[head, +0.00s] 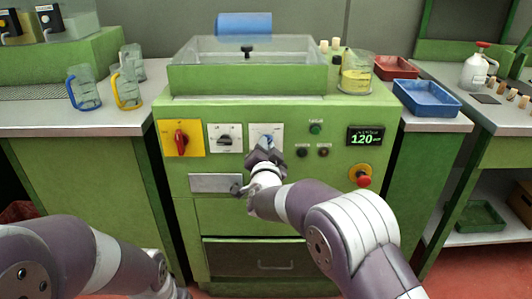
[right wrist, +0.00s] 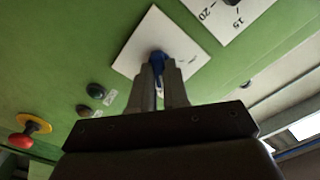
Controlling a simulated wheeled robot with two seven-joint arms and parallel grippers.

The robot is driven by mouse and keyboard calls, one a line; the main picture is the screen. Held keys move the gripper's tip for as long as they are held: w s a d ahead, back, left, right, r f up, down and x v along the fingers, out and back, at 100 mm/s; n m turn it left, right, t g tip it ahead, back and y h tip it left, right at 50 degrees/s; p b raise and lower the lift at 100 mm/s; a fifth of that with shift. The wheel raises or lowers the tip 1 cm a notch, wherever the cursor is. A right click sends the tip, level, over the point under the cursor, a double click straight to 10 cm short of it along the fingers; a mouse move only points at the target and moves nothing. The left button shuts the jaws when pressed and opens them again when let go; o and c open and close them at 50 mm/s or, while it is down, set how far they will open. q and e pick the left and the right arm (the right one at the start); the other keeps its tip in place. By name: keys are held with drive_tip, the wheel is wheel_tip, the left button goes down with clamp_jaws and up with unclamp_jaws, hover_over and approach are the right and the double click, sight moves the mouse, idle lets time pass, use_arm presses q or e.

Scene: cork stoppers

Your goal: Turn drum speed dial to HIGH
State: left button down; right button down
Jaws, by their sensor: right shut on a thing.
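The dial with a blue knob (head: 266,139) sits on a white square plate (head: 277,129) on the front of the green machine (head: 230,220). My right gripper (head: 265,150) is at this dial, with its fingers shut on the knob. In the right wrist view the blue knob (right wrist: 157,60) shows between the fingertips (right wrist: 160,72), which hide most of it. The plate's markings are too small to read. A green-lit display (head: 366,137) reads 120. My left arm shows at the lower left, but its gripper is out of view.
A red switch on a yellow plate (head: 181,139) and a black dial (head: 225,138) are left of the knob. Small buttons (head: 316,128) and a red emergency button (head: 362,178) are to the right. A beaker (head: 356,78) stands on top. A drawer (head: 262,258) is below.

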drive_tip(key=shift+f+m, duration=0.15)
drive_tip(key=shift+m, duration=0.45)
drive_tip(key=c, duration=1.1)
unclamp_jaws()
drive_tip(key=s+p, duration=0.1)
drive_tip(key=s, duration=1.1)
drive_tip(key=shift+s+p, duration=0.4)
